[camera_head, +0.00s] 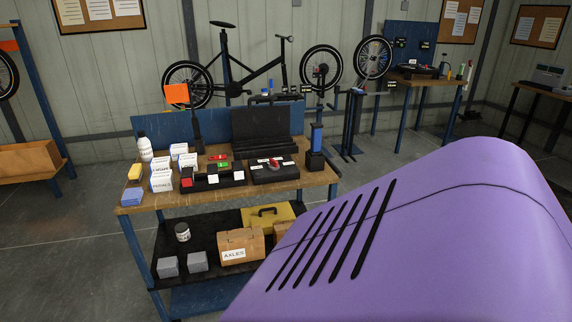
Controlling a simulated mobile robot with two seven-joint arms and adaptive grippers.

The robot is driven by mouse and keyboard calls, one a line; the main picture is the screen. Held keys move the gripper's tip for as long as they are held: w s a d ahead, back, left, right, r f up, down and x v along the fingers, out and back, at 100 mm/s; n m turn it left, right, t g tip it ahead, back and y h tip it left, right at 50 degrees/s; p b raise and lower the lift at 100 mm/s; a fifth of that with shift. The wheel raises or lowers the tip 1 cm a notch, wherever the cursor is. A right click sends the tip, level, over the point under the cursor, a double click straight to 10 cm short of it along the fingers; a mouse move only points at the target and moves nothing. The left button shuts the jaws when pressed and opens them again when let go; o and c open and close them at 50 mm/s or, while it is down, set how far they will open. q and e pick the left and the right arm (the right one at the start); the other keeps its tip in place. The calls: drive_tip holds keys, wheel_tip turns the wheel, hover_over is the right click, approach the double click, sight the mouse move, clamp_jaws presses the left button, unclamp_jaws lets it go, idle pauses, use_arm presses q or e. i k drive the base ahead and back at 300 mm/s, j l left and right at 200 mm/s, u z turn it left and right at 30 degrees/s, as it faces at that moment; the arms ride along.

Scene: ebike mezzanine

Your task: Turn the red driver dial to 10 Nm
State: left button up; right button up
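A workbench (150,207) stands left of centre with small tools on its top. A black tray (225,182) on it holds a red part (187,176) at its left end and white labels along its front. To its right a black case (268,178) has a small red piece (274,162) on top. Which red part is the driver with the dial is too small to tell, and no dial marking or torque reading is legible. Neither of my grippers is in view.
White boxes (161,184), a bottle (145,148), a blue block (132,198) and a blue upright tool (316,137) stand on the bench. Its lower shelf holds an axles box (240,243) and a yellow case (266,217). The lower right is blocked up close.

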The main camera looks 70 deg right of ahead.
sight(273, 164)
drive_tip(key=z, duration=2.15)
